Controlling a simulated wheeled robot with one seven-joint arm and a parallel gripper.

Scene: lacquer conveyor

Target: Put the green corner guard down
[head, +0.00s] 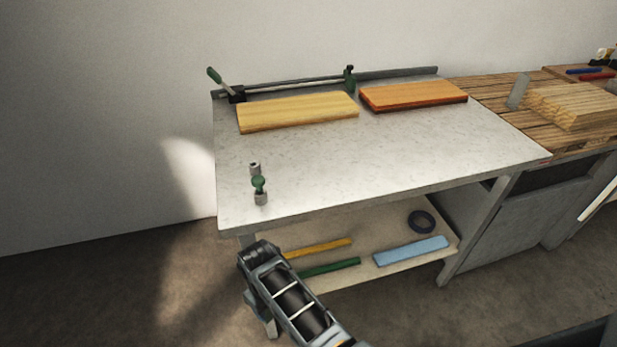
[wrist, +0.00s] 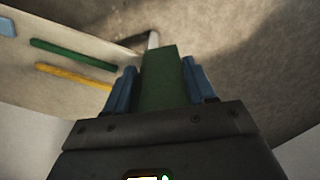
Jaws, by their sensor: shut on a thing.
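My gripper (wrist: 161,68) is shut on the green corner guard (wrist: 162,88), which shows in the wrist view as a flat green piece between the two blue fingers. Its far end sticks out past the fingertips, in front of the floor. The corner guard cannot be made out in the head view, where my arm reaches in low at the left front of the bench and the fingers are hidden.
The bench top (head: 400,152) carries a pale board (head: 298,111), an orange board (head: 413,96) and a small green-and-metal fitting (head: 259,185). The lower shelf (head: 350,222) holds a yellow strip (head: 319,247), a green strip (head: 329,267), a light-blue block (head: 411,251) and a dark ring (head: 421,222).

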